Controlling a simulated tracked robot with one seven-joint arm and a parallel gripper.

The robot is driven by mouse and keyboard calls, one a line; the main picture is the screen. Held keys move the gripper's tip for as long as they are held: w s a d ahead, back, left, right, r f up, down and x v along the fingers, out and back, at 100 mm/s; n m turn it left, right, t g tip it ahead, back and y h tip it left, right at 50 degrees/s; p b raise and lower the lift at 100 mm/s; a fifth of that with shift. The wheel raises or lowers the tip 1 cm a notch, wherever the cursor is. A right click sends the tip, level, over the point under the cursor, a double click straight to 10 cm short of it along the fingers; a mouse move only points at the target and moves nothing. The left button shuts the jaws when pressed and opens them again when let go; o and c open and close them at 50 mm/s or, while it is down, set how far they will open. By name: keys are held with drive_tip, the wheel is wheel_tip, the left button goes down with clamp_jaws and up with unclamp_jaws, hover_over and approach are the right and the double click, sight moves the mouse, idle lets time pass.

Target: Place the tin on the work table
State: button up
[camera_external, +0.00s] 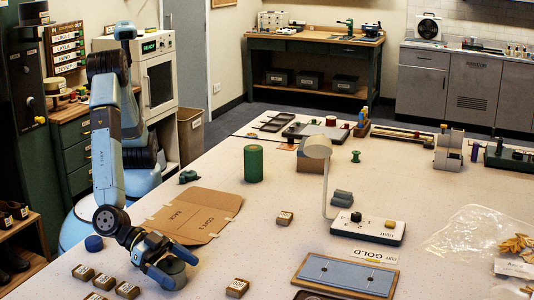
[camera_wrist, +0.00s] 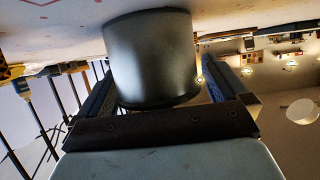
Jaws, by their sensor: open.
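The tin appears to be the plain dark grey cylinder (camera_wrist: 150,60) that fills the middle of the wrist view. It stands on the pale work table (camera_external: 225,255), near the front left in the external view, where only a little of the tin (camera_external: 172,266) shows. My gripper (camera_external: 171,268) is low over the table with its blue fingers open. One finger is on each side of the tin. In the wrist view a narrow gap shows beside the right finger; contact on the left cannot be told.
Several small labelled brown boxes (camera_external: 104,281) lie left of my gripper, and another box (camera_external: 237,287) lies to its right. A blue round piece (camera_external: 94,243) and a flat cardboard sheet (camera_external: 195,215) lie behind. A green cylinder (camera_external: 253,163) and a desk lamp (camera_external: 317,148) stand farther back.

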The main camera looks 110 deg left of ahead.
drive_tip(key=shift+r, duration=0.1)
drive_tip(key=shift+s+r, duration=0.1)
drive_tip(key=shift+s, duration=0.05)
drive_tip(key=v, duration=1.2)
drive_tip(key=w+a+r+h, duration=0.4)
drive_tip(key=w+a+r, duration=0.4)
drive_tip(key=r, duration=0.2)
drive_tip(key=s+a+r+m+g+h, duration=0.1)
drive_tip(key=a+r, duration=0.3)
drive_tip(key=a, duration=0.3)
drive_tip(key=a+r+m+g+h, duration=0.1)
drive_tip(key=a+r, duration=0.4)
drive_tip(key=a, duration=0.2)
drive_tip(key=s+a+f+n+g+y, duration=0.1)
drive_tip(key=s+a+f+g+y, duration=0.1)
drive_tip(key=s+a, duration=1)
drive_tip(key=s+a+f+n+g+y, duration=0.1)
drive_tip(key=s+a+f+g+y, duration=0.1)
drive_tip(key=s+a, duration=1)
drive_tip(key=a+g+y, duration=0.1)
drive_tip(key=a+y, duration=0.1)
drive_tip(key=a, duration=0.5)
drive_tip(key=shift+s+g, duration=0.2)
drive_tip(key=shift+g, duration=0.2)
